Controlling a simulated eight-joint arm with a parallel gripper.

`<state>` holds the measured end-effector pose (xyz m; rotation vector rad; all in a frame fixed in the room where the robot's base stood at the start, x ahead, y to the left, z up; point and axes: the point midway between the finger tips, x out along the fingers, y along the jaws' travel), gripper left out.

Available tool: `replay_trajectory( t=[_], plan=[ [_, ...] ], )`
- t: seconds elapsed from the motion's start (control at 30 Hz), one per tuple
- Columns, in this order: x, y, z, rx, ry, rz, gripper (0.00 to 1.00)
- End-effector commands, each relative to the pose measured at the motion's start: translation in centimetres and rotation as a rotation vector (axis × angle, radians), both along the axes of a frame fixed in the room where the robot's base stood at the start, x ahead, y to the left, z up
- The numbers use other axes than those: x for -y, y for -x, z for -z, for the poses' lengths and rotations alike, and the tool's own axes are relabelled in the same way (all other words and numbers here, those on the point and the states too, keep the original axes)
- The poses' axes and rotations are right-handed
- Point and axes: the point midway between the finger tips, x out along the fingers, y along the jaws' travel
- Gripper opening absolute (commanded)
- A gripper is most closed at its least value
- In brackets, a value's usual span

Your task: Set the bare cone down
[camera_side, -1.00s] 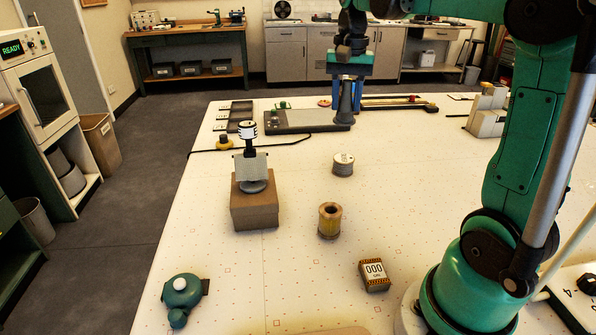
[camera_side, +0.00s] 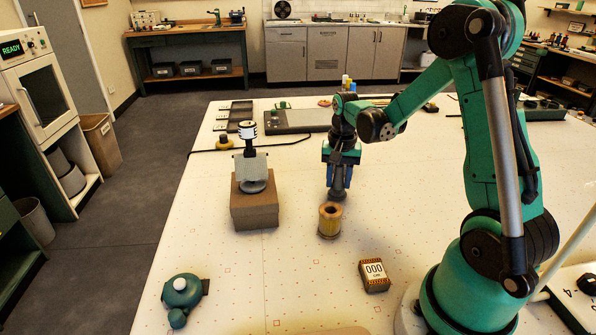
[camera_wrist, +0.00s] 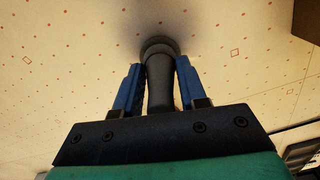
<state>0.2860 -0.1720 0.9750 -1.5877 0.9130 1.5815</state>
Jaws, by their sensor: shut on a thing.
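The bare cone (camera_side: 337,193) is a dark grey piece with a flared end, held upright in the side view. My gripper (camera_side: 339,177) is shut on its narrower body, with the flared end pointing down. In the wrist view, the cone (camera_wrist: 159,88) stands between the two blue fingers of my gripper (camera_wrist: 159,68), and its flared end is over the pale tabletop. The cone is just behind the yellow spool in the side view. I cannot tell whether its flared end touches the table.
A yellow spool (camera_side: 330,221) stands very close in front. A cardboard block (camera_side: 254,211) bearing a grey stand with a striped top is to the left. A small "000" box (camera_side: 374,275) and a teal device (camera_side: 182,294) are nearer. The white table (camera_side: 235,275) is bare between them.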

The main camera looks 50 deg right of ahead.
Motion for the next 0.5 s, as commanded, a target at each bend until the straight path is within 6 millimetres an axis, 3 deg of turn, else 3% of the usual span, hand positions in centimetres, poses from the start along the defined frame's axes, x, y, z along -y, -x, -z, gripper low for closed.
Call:
replay_trajectory(
  t=[0.4,0.43,0.5],
  plan=[
    [-0.01,0.02,0.74,0.000,0.000,0.000,0.00],
    [-0.01,0.02,0.74,0.000,0.000,0.000,0.42],
    [-0.01,0.02,0.71,0.000,0.000,0.000,0.62]
  ],
)
